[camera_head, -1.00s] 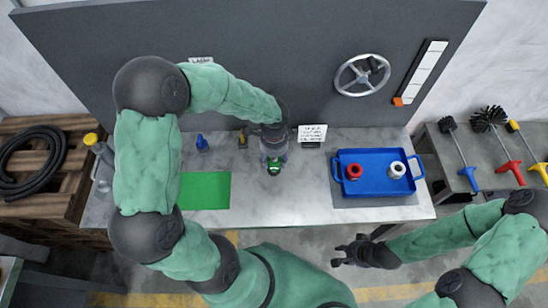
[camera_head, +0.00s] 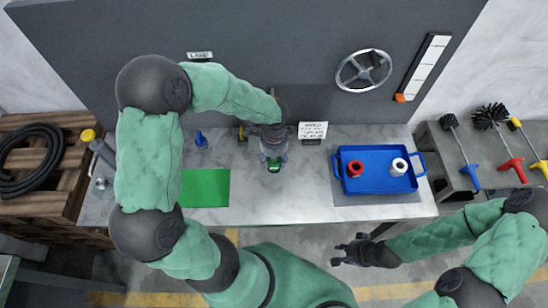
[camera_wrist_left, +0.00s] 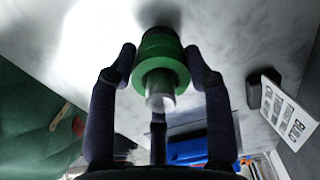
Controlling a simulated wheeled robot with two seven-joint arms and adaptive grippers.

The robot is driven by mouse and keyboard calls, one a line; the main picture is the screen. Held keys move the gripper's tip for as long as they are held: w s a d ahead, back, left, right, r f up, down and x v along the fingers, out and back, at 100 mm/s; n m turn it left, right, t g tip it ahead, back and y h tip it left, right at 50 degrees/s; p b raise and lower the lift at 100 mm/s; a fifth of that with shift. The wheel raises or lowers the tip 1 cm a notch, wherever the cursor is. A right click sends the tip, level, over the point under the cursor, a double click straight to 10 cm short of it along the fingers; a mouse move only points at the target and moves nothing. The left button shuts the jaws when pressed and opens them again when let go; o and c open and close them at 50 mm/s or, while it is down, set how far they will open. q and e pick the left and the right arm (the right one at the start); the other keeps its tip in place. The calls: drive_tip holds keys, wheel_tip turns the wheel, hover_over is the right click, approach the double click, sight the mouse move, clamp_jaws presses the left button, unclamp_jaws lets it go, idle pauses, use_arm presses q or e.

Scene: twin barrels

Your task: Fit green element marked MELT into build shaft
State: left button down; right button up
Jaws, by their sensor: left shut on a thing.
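A green element (camera_wrist_left: 163,62) sits between the fingers of my left gripper (camera_wrist_left: 167,75), which is shut on it. A silver cylinder (camera_wrist_left: 160,88) sticks out of its middle toward the camera. In the head view my left gripper (camera_head: 273,155) hangs over the middle of the bench, and a little of the green element (camera_head: 274,165) shows at its tip. No MELT marking is readable. I cannot make out the build shaft. My right gripper (camera_head: 350,250) is open and empty in front of the bench.
A blue tray (camera_head: 345,187) at the bench's right holds a red element (camera_head: 354,169) and a white element (camera_head: 399,167). A green mat (camera_head: 205,189) lies left of my left gripper. A printed card (camera_head: 312,131) stands behind. A handwheel (camera_head: 363,71) is on the back panel.

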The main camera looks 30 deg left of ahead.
use_arm(q)
drive_tip(key=shift+f+b, duration=0.6)
drive_tip(key=shift+f, duration=0.25)
drive_tip(key=shift+c, duration=2.2)
unclamp_jaws()
wheel_tip(320, 180, up, 12)
